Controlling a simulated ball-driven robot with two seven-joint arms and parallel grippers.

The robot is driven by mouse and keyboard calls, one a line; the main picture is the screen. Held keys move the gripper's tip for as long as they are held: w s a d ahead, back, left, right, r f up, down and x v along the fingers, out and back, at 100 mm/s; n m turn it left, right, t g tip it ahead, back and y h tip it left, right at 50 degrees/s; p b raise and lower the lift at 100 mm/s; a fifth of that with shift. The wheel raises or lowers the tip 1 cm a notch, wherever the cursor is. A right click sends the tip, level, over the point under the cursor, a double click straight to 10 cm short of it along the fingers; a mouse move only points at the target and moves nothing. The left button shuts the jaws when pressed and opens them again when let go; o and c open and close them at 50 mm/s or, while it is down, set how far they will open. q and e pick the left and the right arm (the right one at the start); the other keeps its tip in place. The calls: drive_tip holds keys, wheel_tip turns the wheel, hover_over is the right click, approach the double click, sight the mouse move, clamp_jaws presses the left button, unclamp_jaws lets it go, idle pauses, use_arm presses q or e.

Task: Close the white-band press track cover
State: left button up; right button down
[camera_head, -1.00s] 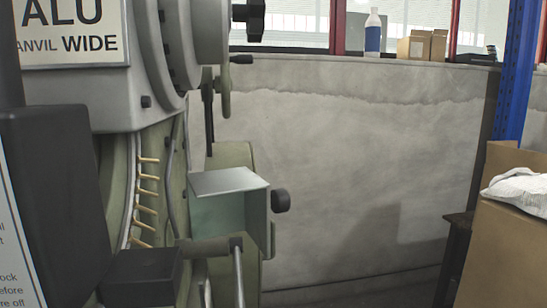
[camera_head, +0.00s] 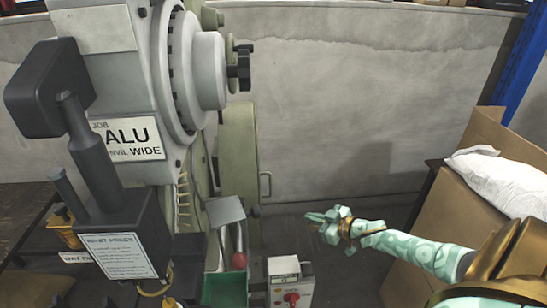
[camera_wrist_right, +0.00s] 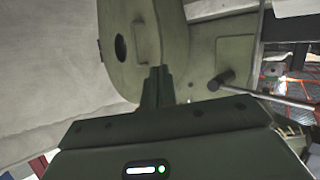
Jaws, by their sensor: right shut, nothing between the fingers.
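A grey and green press (camera_head: 205,75) with an "ALU ANVIL WIDE" plate (camera_head: 130,137) fills the left of the head view. Brass pins (camera_head: 183,200) line its curved track. A tall green panel with a handle (camera_head: 238,150) stands at its right side; I cannot tell whether this is the track cover. No white band is clearly seen. My right gripper (camera_head: 318,217) is shut and empty, apart from the press, to the right of the panel. In the right wrist view, the shut fingers (camera_wrist_right: 158,86) appear in front of a green rounded housing with a handle (camera_wrist_right: 180,50). My left gripper is out of view.
A small control box with a red knob (camera_head: 290,283) and a green bin (camera_head: 225,289) stand below the press. A cardboard box (camera_head: 430,235) with a white bag (camera_head: 500,180) is at right. The floor between is open. A grey wall (camera_head: 350,90) stands behind.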

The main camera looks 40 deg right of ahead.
drive_tip(key=a+r+y+p, duration=0.2)
drive_tip(key=a+r+y, duration=0.15)
drive_tip(key=r, duration=0.65)
drive_tip(key=a+r+y+p, duration=0.2)
drive_tip(key=a+r+y, duration=0.15)
drive_tip(key=r, duration=0.55)
drive_tip(key=s+a+r+m+g+y, duration=0.5)
drive_tip(key=r+y, duration=0.1)
drive_tip(key=y, duration=0.1)
drive_tip(key=r+p+x, duration=0.1)
drive_tip(key=p+x, duration=0.2)
drive_tip(key=x, duration=0.7)
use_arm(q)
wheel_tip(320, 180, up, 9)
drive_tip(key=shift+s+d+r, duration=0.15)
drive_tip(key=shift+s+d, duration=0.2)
use_arm(e)
drive_tip(key=shift+s+a+f, duration=0.1)
drive_tip(key=shift+s+f, duration=0.3)
drive_tip(key=shift+s, duration=0.3)
drive_tip(key=shift+s+a+f, duration=0.1)
drive_tip(key=shift+s+f, duration=0.25)
drive_tip(key=shift+s, duration=0.35)
drive_tip(key=shift+s+f, duration=0.4)
drive_tip(key=shift+s, duration=0.25)
